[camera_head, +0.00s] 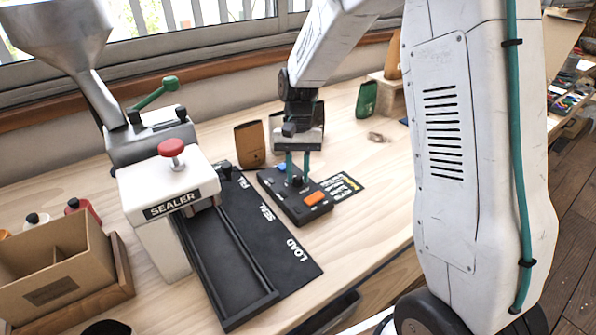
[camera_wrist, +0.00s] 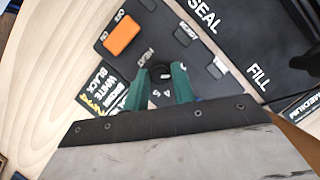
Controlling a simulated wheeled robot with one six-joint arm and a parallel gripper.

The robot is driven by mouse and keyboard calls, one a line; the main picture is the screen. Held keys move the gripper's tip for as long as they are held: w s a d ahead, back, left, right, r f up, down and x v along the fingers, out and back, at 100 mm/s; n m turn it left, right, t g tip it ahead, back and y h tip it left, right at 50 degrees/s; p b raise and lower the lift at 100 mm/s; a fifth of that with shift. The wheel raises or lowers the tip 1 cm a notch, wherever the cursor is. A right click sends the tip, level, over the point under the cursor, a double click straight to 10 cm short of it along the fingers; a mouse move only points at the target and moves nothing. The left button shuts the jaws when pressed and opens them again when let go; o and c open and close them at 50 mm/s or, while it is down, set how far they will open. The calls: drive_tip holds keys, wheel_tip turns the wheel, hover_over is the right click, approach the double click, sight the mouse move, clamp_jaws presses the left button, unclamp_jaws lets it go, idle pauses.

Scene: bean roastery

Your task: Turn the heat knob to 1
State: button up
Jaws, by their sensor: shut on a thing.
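A dark control panel (camera_head: 318,211) lies on the bench to the right of the sealer. It carries an orange rocker switch (camera_head: 315,198), which also shows in the wrist view (camera_wrist: 122,34). The round black heat knob (camera_wrist: 161,72) sits near the word HEAT on the panel. My gripper (camera_head: 297,181) points down over the panel, its green fingers shut on the knob from both sides. In the wrist view the fingers (camera_wrist: 162,86) flank the knob. Numbers show beside the knob, but the pointer is mostly hidden, so I cannot tell its setting.
The white sealer (camera_head: 160,190) with a red button and its black FILL, SEAL, LOAD mat (camera_head: 290,262) stand left of the panel. A brown bag (camera_head: 250,145) stands behind. A dark label card (camera_head: 342,186) lies right of the panel. A cardboard box (camera_head: 55,262) is at far left.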

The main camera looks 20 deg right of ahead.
drive_tip(key=shift+n+h, duration=0.4)
drive_tip(key=shift+n, duration=0.7)
drive_tip(key=o, duration=1)
drive_tip(key=v, duration=0.7)
drive_tip(key=shift+w+r, duration=0.2)
drive_tip(key=shift+r, duration=0.15)
